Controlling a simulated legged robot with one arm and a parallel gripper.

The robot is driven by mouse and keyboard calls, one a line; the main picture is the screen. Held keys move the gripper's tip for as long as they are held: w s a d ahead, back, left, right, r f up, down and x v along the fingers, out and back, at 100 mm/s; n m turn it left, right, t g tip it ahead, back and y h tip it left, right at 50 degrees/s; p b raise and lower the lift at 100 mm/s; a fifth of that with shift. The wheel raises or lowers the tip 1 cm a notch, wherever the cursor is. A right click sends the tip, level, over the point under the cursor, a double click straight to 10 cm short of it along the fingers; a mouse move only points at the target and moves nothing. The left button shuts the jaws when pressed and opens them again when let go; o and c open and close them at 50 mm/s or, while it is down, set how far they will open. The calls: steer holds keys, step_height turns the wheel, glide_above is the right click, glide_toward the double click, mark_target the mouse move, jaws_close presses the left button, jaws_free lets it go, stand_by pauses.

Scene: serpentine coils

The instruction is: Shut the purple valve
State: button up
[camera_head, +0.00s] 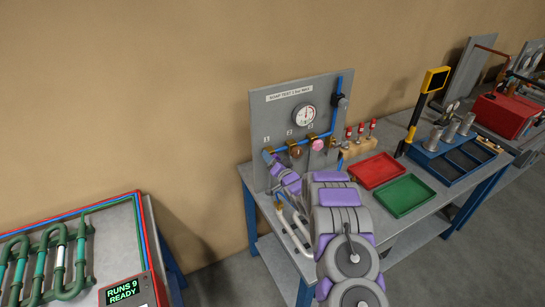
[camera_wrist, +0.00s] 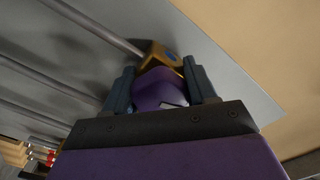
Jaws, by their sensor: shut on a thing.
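The purple valve's handle (camera_wrist: 158,90) is between the two blue-grey fingers of my gripper (camera_wrist: 160,76) in the wrist view. The fingers are shut on it, one at each side. A brass valve body (camera_wrist: 160,55) with a blue round end is just beyond the handle. In the head view my gripper (camera_head: 272,160) is at the left end of the valve row on the grey panel (camera_head: 270,115). My arm and gripper hide the purple valve there. How far the handle is turned cannot be told.
A brown valve knob (camera_head: 297,152) and a pink valve knob (camera_head: 318,145) are close to the right of my gripper. A gauge (camera_head: 304,115) is above them. A red tray (camera_head: 376,170) and a green tray (camera_head: 405,195) lie on the table to the right.

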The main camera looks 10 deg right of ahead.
steer(key=shift+o, duration=0.2)
steer(key=shift+s+a+f+m, duration=0.1)
steer(key=shift+s+f+m, duration=0.1)
steer(key=shift+f, duration=0.2)
steer(key=shift+s+a+f+m, duration=0.1)
steer(key=shift+f+m, duration=0.1)
steer(key=shift+f, duration=0.15)
steer(key=shift+r, duration=0.15)
steer(key=shift+w+r, duration=0.1)
steer(key=shift+w+d+r, duration=0.1)
steer(key=shift+d+r, duration=0.1)
steer(key=shift+r, duration=0.05)
steer(key=shift+w+d+r, duration=0.15)
steer(key=shift+w+r, duration=0.05)
steer(key=shift+r, duration=0.1)
steer(key=o, duration=0.9)
steer(key=shift+d+f, duration=0.1)
steer(key=shift+d, duration=0.15)
steer(key=shift+o, duration=0.2)
